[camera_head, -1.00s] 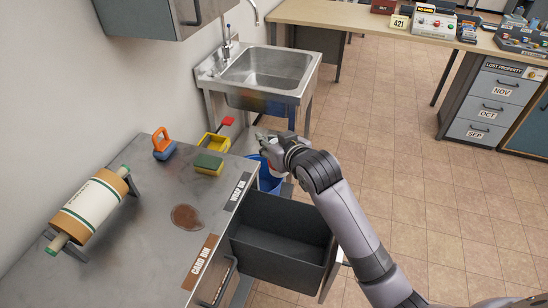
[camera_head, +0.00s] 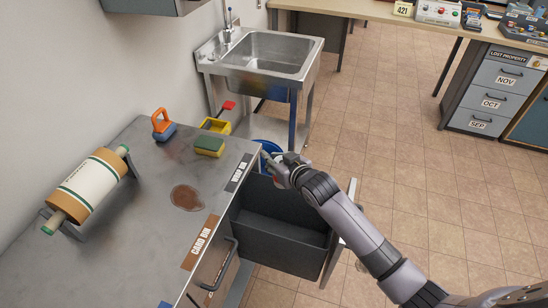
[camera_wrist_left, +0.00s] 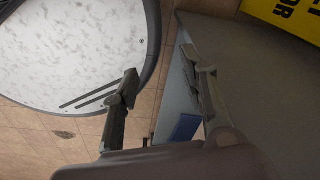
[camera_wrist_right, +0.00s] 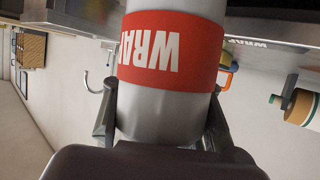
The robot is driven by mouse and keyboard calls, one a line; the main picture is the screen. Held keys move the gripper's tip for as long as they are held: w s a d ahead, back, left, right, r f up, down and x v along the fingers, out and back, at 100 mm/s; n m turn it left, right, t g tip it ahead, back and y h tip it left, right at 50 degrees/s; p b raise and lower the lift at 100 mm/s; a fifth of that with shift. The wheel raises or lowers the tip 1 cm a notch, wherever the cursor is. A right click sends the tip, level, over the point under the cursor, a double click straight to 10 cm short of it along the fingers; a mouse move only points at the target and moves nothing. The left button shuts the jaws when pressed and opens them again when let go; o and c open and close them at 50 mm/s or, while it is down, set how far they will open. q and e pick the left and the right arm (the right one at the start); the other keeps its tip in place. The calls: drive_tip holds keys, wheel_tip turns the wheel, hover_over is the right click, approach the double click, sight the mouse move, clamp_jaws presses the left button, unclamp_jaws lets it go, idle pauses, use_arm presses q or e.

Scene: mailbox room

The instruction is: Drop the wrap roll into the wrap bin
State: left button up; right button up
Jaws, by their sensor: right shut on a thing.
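The wrap roll (camera_wrist_right: 170,90) is a grey cylinder with a red band lettered in white. My right gripper (camera_wrist_right: 160,125) is shut on it, with one finger on each side. In the head view my right gripper (camera_head: 279,168) is at the far end of the pulled-out wrap bin (camera_head: 280,248), beside the bench corner; the roll is mostly hidden there. The wrap bin is a dark open drawer, and its visible inside looks empty. Its label (camera_head: 238,172) is on the bench edge. My left gripper (camera_wrist_left: 165,90) is open and empty in the left wrist view.
The metal bench (camera_head: 150,240) holds a paper roll on a stand (camera_head: 88,188), a sponge (camera_head: 209,146), an orange-handled brush (camera_head: 162,125) and a brown stain (camera_head: 187,198). A sink (camera_head: 265,60) and blue bucket (camera_head: 266,148) stand beyond. Tiled floor is free at right.

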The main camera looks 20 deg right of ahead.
drive_tip(key=shift+f, duration=0.55)
drive_tip(key=o, duration=1.3)
drive_tip(key=v, duration=1.2)
drive_tip(key=shift+f, duration=0.1)
